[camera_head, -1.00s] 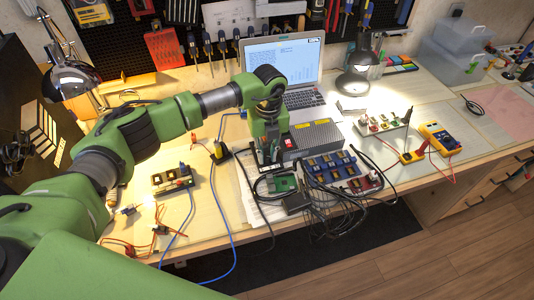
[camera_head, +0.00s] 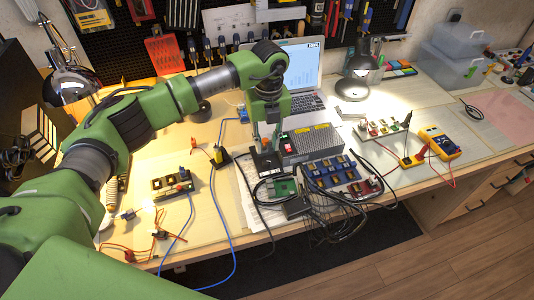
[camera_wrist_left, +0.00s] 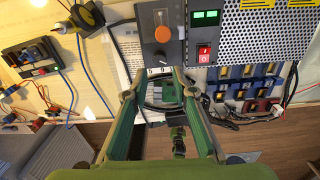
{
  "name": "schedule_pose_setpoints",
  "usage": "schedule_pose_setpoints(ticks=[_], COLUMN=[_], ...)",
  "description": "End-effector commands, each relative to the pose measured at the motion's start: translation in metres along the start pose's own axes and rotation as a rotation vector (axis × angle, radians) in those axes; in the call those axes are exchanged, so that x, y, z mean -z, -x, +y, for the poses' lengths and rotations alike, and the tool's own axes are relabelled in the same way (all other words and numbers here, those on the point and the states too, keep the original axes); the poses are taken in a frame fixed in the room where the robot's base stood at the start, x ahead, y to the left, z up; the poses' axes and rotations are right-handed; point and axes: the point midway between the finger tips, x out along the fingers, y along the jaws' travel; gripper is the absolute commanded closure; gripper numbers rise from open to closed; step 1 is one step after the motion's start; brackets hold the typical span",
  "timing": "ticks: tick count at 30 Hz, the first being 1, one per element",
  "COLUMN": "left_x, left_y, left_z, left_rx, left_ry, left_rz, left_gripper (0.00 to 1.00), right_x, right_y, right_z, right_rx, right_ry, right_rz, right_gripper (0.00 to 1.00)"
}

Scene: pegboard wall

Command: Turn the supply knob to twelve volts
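The power supply (camera_head: 312,141) is a grey box with a perforated top, standing in front of the laptop. In the left wrist view its top (camera_wrist_left: 272,40) fills the upper right, with a lit green display (camera_wrist_left: 206,18) and a red rocker switch (camera_wrist_left: 205,54). A dark grey panel beside these carries an orange round part (camera_wrist_left: 162,34) and a dark round part below it. I cannot read any voltage marks. My left gripper (camera_head: 267,148) points down at the supply's left end. In the wrist view its fingers (camera_wrist_left: 160,88) are apart with nothing between them, below the panel.
A green circuit board (camera_head: 285,187) and a blue module rack (camera_head: 338,172) with black cables lie in front of the supply. A small terminal box (camera_head: 172,184) is to the left, a yellow multimeter (camera_head: 438,142) to the right. The laptop (camera_head: 300,75) is behind.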

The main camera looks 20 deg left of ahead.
Motion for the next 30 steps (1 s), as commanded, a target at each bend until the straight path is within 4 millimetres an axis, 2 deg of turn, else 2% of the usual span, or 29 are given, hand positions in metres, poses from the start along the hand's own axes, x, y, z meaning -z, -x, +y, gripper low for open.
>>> schedule_pose_setpoints(ticks=[3, 9, 14, 30], left_x=[-0.001, -0.001, 0.0, 0.0], left_y=[0.025, 0.048, 0.053, 0.052], left_z=[0.0, 0.0, 0.0, 0.0], left_rx=[0.002, 0.0, 0.0, 0.0], left_ry=[0.0, 0.0, 0.0, 0.0], left_rz=[-0.003, -0.001, 0.0, 0.0], left_gripper=[0.75, 0.75, 0.75, 0.75], right_x=[0.0, 0.0, 0.0, 0.003], right_y=[0.0, 0.0, 0.0, 0.0], right_z=[-0.001, -0.001, -0.001, -0.001], right_rx=[0.001, 0.001, 0.001, 0.0], right_ry=[0.0, 0.0, -0.001, -0.001], right_rz=[0.0, 0.0, 0.0, 0.004], right_gripper=[0.6, 0.6, 0.6, 0.6])
